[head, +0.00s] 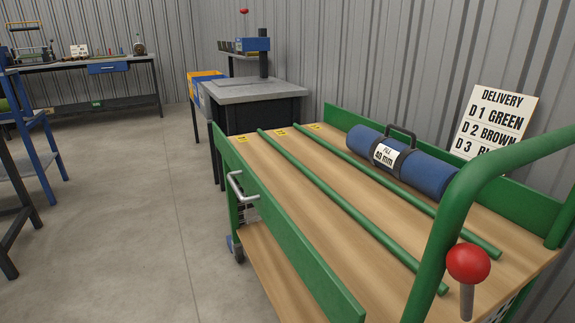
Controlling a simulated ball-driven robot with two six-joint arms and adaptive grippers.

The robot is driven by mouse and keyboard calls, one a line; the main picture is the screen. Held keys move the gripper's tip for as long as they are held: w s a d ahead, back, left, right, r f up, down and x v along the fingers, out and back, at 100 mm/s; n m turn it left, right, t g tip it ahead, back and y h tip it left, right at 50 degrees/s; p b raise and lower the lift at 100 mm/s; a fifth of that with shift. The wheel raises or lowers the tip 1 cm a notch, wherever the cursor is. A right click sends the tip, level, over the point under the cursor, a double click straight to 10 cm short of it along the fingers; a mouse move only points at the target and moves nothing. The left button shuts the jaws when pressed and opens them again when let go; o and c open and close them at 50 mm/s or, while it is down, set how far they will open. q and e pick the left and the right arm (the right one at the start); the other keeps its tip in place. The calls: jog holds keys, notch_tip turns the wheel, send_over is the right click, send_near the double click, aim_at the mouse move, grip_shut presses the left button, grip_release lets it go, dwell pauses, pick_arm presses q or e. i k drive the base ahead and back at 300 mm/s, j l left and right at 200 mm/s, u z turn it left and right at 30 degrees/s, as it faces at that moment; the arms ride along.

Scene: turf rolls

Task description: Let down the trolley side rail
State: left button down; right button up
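The trolley (290,170) has a wooden deck and a green frame and fills the right half of the head view. Its green side rail (290,240) stands upright along the deck's left edge, with a bent metal handle (235,186) on its outer face near the far end. A red ball knob (468,263) on a grey stem is at the near end, in front of the green push bar (460,205). Neither of my grippers is in view.
A blue roll (430,172) with a black carrier and green bars (350,205) lie on the deck. A delivery sign (492,120) leans at the wall. A grey-topped bench (255,90) stands beyond the trolley. The floor (130,230) left of the trolley is clear.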

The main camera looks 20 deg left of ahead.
aim_at(340, 307)
jog(key=j+u, duration=0.25)
jog(key=j, duration=0.15)
jog(key=i+j+u, duration=0.2)
jog(key=j, duration=0.2)
jog(key=j+u, duration=0.25)
jog(key=j, duration=0.15)
